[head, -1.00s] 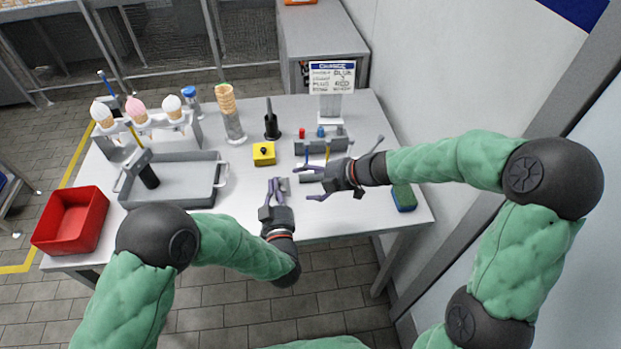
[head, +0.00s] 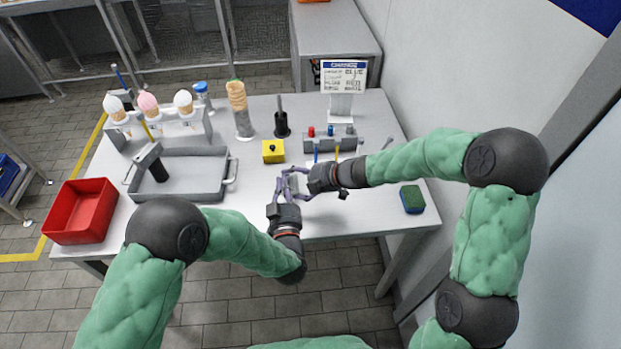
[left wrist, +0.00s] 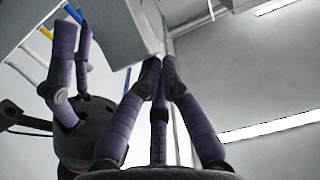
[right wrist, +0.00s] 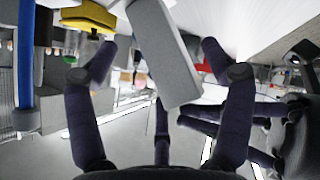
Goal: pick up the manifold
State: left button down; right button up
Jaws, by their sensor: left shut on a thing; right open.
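A plain grey block, which I take to be the manifold (right wrist: 163,55), shows between the fingers of my right gripper in the right wrist view. My left gripper (head: 280,189) is shut on it at the table's front middle; its fingertips are close together in the left wrist view (left wrist: 160,64). My right gripper (head: 294,182) is open and reaches in from the right, with its fingers apart on either side of the block. I cannot tell whether they touch it. In the head view the fingers mostly hide the block.
Behind the grippers stand a grey rack with coloured caps (head: 330,142) and a yellow box (head: 273,152). A grey tray (head: 195,193) and a red bin (head: 80,212) are at left, a green-blue sponge (head: 412,199) at right. The front table strip is partly clear.

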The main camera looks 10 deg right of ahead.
pick_arm(q)
jog(key=shift+s+f, duration=0.25)
jog(key=shift+f, duration=0.6)
pick_arm(e)
jog(key=shift+x, duration=2.25)
jog(key=shift+s, duration=0.1)
jog(key=c, duration=1.4)
pick_arm(q)
jog(key=shift+w+d+r, duration=0.1)
jog(key=shift+w+r, duration=0.05)
jog(key=shift+r, duration=0.6)
pick_arm(e)
jog(key=shift+f, duration=0.2)
jog(key=shift+c, duration=0.2)
pick_arm(q)
jog(key=shift+r, duration=0.1)
